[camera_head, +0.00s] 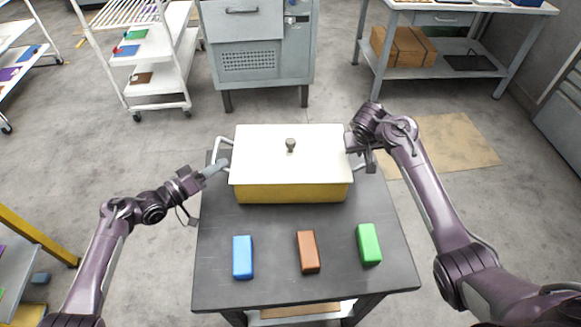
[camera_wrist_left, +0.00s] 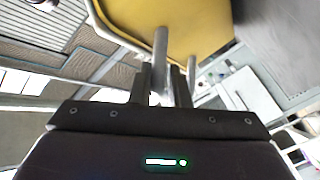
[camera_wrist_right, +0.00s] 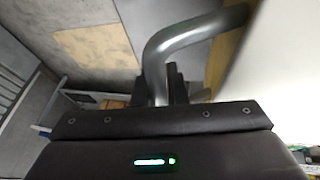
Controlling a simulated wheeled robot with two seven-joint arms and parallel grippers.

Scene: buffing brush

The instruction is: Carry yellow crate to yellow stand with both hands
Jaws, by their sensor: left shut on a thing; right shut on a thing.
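The yellow crate (camera_head: 290,195), with a white lid (camera_head: 265,160) and a round knob, is at the far half of a dark table. I cannot tell whether it rests on the top or is slightly raised. My left gripper (camera_head: 217,167) is shut on the crate's left metal handle; the left wrist view shows the bar between the fingers (camera_wrist_left: 163,85). My right gripper (camera_head: 362,158) is shut on the right handle, a bent grey tube (camera_wrist_right: 180,40) between the fingers in the right wrist view. A yellow-framed stand (camera_head: 38,236) shows partly at the left edge.
The dark table (camera_head: 275,291) holds a blue block (camera_head: 242,257), a brown block (camera_head: 308,252) and a green block (camera_head: 369,244) in front of the crate. A grey cabinet (camera_head: 255,50), a white rack (camera_head: 160,85) and a workbench (camera_head: 450,75) stand behind. Floor is open around the table.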

